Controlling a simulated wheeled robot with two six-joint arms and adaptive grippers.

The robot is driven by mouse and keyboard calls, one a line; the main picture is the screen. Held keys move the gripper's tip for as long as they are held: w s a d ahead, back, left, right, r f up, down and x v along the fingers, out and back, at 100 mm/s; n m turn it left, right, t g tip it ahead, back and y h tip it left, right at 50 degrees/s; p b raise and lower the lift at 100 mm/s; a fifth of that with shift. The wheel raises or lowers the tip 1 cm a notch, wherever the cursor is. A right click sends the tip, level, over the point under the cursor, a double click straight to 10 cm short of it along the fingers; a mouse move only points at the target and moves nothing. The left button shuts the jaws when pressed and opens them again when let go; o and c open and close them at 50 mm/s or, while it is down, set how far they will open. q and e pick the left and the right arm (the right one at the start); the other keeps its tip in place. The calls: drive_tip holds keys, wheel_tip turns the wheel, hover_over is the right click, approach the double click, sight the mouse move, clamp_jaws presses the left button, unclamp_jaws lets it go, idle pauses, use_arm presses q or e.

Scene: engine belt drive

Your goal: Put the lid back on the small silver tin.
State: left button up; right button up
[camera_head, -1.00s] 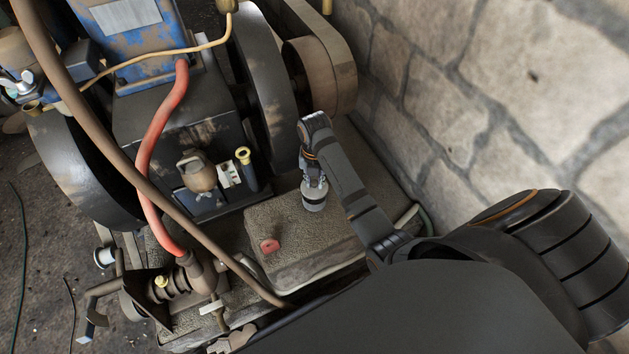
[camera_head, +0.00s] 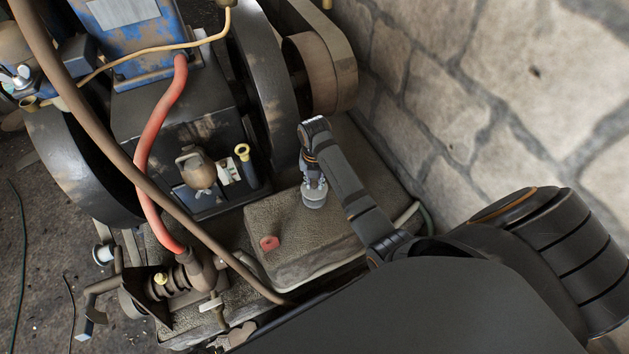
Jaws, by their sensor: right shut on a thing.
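The small silver tin (camera_head: 314,203) sits on the rough stone-like block (camera_head: 290,255) beside the engine, near the block's upper right part. My right gripper (camera_head: 314,184) points down over it from above and is shut at the top of the tin. The thing in its fingers looks like the silver lid, level with the tin's top. The fingers hide part of it, and I cannot tell whether the lid is fully seated. My left gripper is not in view.
A small red piece (camera_head: 269,243) lies on the block, left of the tin. The engine with its flywheel (camera_head: 265,80) stands behind, and a stone wall (camera_head: 490,90) bounds the right. A red hose (camera_head: 150,135) and a brown pipe (camera_head: 120,150) cross on the left.

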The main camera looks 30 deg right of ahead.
drive_tip(key=shift+r+p, duration=0.1)
drive_tip(key=shift+p, duration=1.05)
idle(0.3)
drive_tip(key=shift+f+p, duration=0.25)
drive_tip(key=shift+p, duration=0.45)
idle(0.8)
drive_tip(key=shift+p, duration=0.6)
idle(0.5)
drive_tip(key=o, duration=1)
drive_tip(key=shift+o, duration=0.3)
drive_tip(key=o, duration=0.4)
drive_tip(key=shift+r, duration=0.1)
